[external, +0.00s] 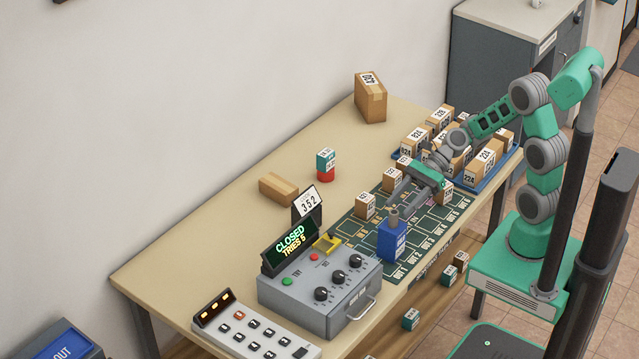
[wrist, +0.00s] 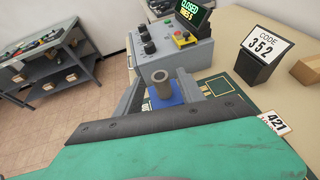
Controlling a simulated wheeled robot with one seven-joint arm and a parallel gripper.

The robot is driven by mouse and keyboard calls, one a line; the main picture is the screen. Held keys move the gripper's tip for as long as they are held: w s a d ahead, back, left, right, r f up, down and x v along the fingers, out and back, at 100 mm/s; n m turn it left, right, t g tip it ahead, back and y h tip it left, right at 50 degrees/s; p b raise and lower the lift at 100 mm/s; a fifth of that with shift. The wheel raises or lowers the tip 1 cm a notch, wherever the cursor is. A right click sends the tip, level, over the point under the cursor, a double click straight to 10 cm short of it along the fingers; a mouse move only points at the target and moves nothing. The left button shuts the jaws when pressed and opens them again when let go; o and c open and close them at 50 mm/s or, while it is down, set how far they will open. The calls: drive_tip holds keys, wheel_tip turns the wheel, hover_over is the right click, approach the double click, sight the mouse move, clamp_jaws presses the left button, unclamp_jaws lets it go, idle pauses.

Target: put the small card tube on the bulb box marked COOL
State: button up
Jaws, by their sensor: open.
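The small card tube (external: 393,216) is a short grey-brown cylinder. It stands upright on top of a blue box (external: 392,242) on the dark green marked mat. In the wrist view the tube (wrist: 162,90) shows its open upper end, with the blue box (wrist: 174,92) under it. The box's lettering is too small to read, so I cannot confirm COOL. My gripper (external: 397,204) is open at the tube, and its fingers (wrist: 162,80) lie on either side of it in the wrist view. I cannot tell whether they touch it.
A grey control box (external: 318,292) reading CLOSED, TRIES 5 stands close by the blue box. A code stand (external: 307,203) shows 352. Cartons (external: 365,206) stand on the mat, and a blue tray (external: 503,165) holds several more. The table's back left (external: 200,250) is clear.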

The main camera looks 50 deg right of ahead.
drive_tip(key=s+d+n+h, duration=0.2)
drive_tip(key=d+n+h, duration=0.4)
drive_tip(key=d+n, duration=0.3)
drive_tip(key=s+d+n+t+h, duration=0.1)
drive_tip(key=s+d+n+h, duration=0.2)
drive_tip(key=d+n+h, duration=0.4)
drive_tip(key=d+n, duration=0.3)
drive_tip(key=n, duration=0.1)
drive_tip(key=shift+s+d+r+t, duration=0.15)
drive_tip(key=shift+d+r+t, duration=0.15)
drive_tip(key=shift+r, duration=0.1)
